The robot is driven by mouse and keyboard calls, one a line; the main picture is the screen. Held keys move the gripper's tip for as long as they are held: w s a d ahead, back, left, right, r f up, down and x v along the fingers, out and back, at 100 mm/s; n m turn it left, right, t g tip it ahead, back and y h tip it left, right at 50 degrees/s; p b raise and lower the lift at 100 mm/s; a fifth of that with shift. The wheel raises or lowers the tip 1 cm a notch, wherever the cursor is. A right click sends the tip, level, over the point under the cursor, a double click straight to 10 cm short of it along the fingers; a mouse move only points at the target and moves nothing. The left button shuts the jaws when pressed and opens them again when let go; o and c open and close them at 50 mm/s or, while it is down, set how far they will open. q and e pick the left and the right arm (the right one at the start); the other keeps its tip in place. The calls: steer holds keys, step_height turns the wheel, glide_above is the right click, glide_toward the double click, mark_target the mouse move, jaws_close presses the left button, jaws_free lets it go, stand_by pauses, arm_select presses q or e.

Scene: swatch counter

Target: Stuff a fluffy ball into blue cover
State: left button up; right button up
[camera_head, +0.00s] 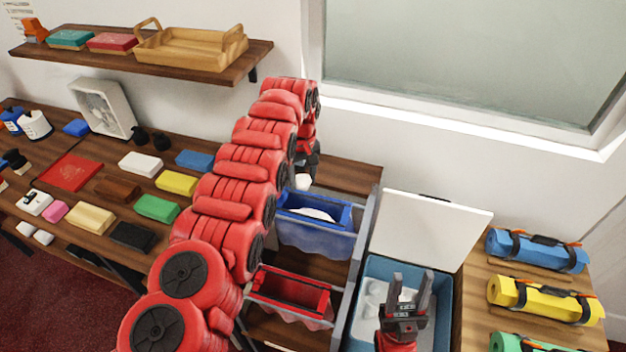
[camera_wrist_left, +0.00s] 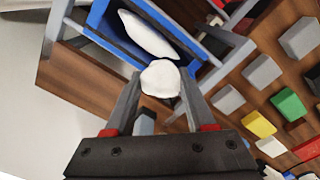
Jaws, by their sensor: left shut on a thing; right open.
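My left gripper (camera_head: 304,172) is shut on a white fluffy ball (camera_head: 303,183), beside the upper left corner of the blue cover. The ball also shows between the fingertips in the left wrist view (camera_wrist_left: 160,78). The blue cover (camera_head: 322,243) hangs open in a frame, with a white piece (camera_head: 318,214) inside it. In the left wrist view the blue cover (camera_wrist_left: 98,22) lies just beyond the ball. My right gripper (camera_head: 411,297) is open and empty above a blue bin (camera_head: 442,318) holding white balls (camera_head: 374,299).
A red cover (camera_head: 292,291) hangs nearer in the same frame. The bin's white lid (camera_head: 425,232) stands open. Rolled mats (camera_head: 540,251) lie at the right. Coloured blocks (camera_head: 177,182) and a fan (camera_head: 103,108) crowd the left counter. A wooden basket (camera_head: 190,48) sits on the shelf.

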arm_select(q)
steer(key=shift+s+d+f, duration=0.1)
steer(key=shift+d, duration=0.15)
steer(key=shift+d+r+p, duration=0.15)
steer(key=shift+r+p, duration=0.05)
steer(key=shift+p, duration=0.2)
steer(key=shift+s+d+n+p, duration=0.25)
steer(key=shift+d+n+p, duration=0.05)
steer(key=shift+d, duration=0.15)
steer(key=f+b, duration=0.1)
steer(key=f, duration=0.1)
steer(key=f+b, duration=0.1)
steer(key=f, duration=0.1)
steer(key=d+f, duration=0.1)
steer(key=f, duration=0.1)
steer(key=shift+s+b, duration=0.25)
steer(key=shift+b, duration=0.15)
steer(key=shift+s+f+p, duration=0.1)
steer(key=shift+f+p, duration=0.05)
steer(key=shift+p, duration=0.15)
